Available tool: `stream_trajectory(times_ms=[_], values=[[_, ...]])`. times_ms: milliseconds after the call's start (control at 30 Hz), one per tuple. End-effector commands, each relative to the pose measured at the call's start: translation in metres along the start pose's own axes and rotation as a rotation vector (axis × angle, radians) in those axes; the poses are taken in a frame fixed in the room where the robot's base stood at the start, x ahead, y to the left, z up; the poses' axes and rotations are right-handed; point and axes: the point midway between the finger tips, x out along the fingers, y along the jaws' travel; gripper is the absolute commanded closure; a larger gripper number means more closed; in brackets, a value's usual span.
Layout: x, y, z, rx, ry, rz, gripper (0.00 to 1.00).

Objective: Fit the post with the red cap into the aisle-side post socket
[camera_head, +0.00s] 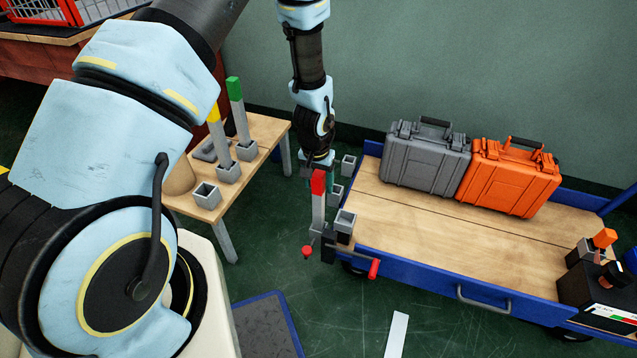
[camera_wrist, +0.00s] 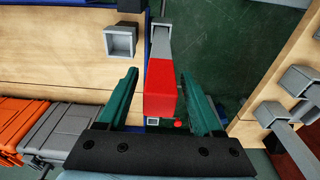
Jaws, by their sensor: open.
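The post with the red cap (camera_head: 318,182) stands roughly upright beside the near left corner of the cart. Its grey shaft (camera_head: 318,215) ends by a dark bracket; I cannot tell whether its foot is seated in anything. My gripper (camera_head: 319,168) is above it, pointing down. In the wrist view the open jaws (camera_wrist: 160,76) have one green finger on each side of the red cap (camera_wrist: 160,88), with gaps visible. A grey square socket (camera_head: 345,222) sits at the cart's near left corner and looks empty. More grey sockets (camera_head: 335,193) (camera_head: 348,164) are along the cart's left end.
The cart deck (camera_head: 400,225) carries a grey case (camera_head: 425,155) and an orange case (camera_head: 508,178). A wooden side table (camera_head: 262,133) holds green-capped (camera_head: 234,90) and yellow-capped (camera_head: 213,114) posts and an empty socket (camera_head: 206,195). Red knobs (camera_head: 374,268) stick out near the cart's corner.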

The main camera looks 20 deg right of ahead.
Motion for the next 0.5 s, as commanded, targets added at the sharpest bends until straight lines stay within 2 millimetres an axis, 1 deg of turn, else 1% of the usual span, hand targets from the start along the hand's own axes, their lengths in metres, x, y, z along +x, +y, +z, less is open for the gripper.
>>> stream_trajectory(times_ms=[167,300,400,500], values=[[-0.031,0.0,-0.002,-0.001,0.004,0.001,0.33],[-0.062,0.0,-0.002,0.0,0.005,0.001,0.33],[-0.082,0.0,-0.001,-0.001,0.004,0.0,0.33],[-0.098,0.0,-0.001,-0.001,0.003,0.0,0.33]])
